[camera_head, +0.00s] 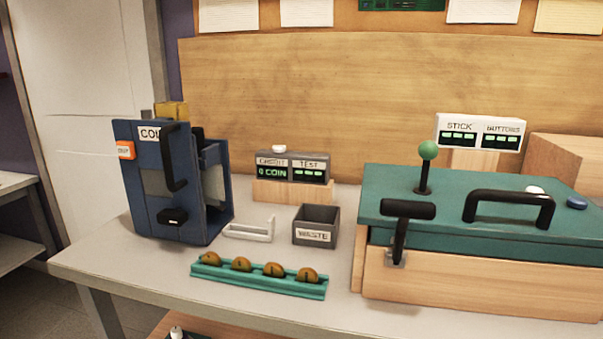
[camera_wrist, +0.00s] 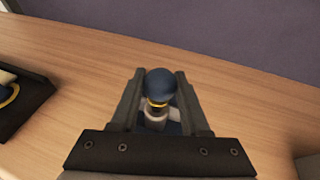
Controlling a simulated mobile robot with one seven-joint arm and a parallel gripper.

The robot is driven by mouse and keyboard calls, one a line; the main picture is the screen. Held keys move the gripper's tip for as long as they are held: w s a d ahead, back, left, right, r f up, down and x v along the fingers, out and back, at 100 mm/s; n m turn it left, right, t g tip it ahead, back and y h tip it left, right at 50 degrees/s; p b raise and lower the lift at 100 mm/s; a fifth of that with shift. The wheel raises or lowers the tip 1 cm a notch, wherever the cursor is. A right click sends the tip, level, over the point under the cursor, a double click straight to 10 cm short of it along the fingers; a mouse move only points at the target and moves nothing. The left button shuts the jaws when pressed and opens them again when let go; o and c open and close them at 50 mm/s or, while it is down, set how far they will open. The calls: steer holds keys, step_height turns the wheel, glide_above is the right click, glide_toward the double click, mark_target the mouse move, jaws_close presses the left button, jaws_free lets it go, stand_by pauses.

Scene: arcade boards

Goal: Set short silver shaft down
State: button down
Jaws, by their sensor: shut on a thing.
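My gripper (camera_wrist: 158,78) shows only in the wrist view, above a wood-grain surface (camera_wrist: 235,95). Its two dark fingers are shut on a short piece with a round dark blue end (camera_wrist: 160,83), a thin yellow ring and a pale silvery part below. I take this piece for the short silver shaft; its lower end is hidden by the gripper body. I cannot tell whether it touches the surface. My gripper and the piece are not in the head view.
In the wrist view a black tray (camera_wrist: 38,100) with a yellow-ringed item lies at left; the wood right of the gripper is clear. The head view shows a bench with a blue coin box (camera_head: 150,205), a waste bin (camera_head: 303,237), a teal coin rack (camera_head: 240,283) and a teal control box (camera_head: 385,185).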

steer(key=shift+r, duration=0.2)
steer(key=shift+r+p, duration=2.35)
steer(key=shift+p, duration=0.05)
steer(key=shift+r, duration=0.1)
